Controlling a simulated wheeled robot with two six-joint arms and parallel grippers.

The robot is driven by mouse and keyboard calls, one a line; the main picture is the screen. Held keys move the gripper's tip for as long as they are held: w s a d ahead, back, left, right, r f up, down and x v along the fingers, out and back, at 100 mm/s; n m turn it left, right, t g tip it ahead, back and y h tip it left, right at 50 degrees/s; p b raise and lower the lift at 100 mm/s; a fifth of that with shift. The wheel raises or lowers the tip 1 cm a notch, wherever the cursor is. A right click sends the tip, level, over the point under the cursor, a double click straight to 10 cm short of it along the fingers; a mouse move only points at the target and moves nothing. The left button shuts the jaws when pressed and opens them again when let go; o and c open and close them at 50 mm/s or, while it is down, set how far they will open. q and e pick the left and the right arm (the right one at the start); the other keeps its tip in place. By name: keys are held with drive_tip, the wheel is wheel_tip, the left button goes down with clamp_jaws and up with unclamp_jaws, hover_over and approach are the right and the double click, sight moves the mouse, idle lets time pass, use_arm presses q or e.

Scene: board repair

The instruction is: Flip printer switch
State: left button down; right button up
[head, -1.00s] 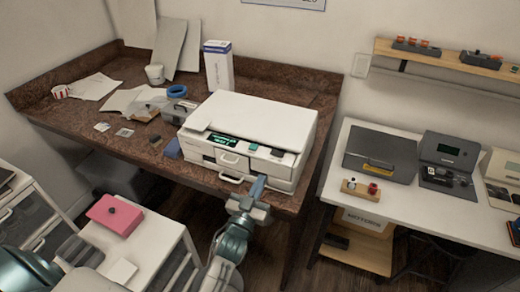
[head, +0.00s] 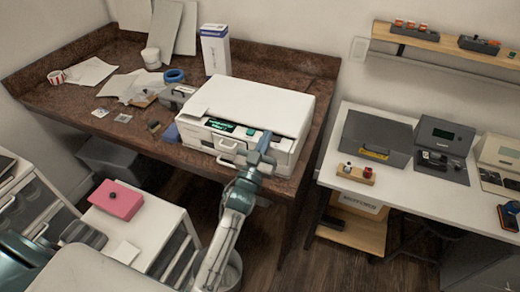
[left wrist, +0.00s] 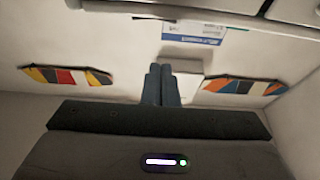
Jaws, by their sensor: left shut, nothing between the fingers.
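The white printer (head: 250,100) stands on the brown bench, with a lit green display (head: 222,125) and a drawer handle on its front. A small teal button (head: 251,131) shows on the front panel, just left of my fingers. My left gripper (head: 266,138) is shut and empty, its fingers raised at the right part of the printer's front. I cannot tell whether they touch it. They cover part of the panel, and I cannot make out the switch. In the left wrist view the two fingers (left wrist: 161,85) are together. My right gripper is not in view.
A blue tape roll (head: 174,75), papers and a tall white box (head: 215,50) lie or stand on the bench behind and left. A white drawer unit with a pink box (head: 117,200) stands front left. A white table (head: 420,187) with grey devices is at right.

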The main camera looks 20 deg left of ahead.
sight(274, 139)
use_arm(q)
drive_tip(key=x, duration=0.3)
drive_tip(key=shift+w+f, duration=0.15)
drive_tip(key=shift+w, duration=0.05)
drive_tip(key=shift+f, duration=0.9)
drive_tip(key=shift+s+f, duration=0.15)
drive_tip(key=shift+f, duration=0.8)
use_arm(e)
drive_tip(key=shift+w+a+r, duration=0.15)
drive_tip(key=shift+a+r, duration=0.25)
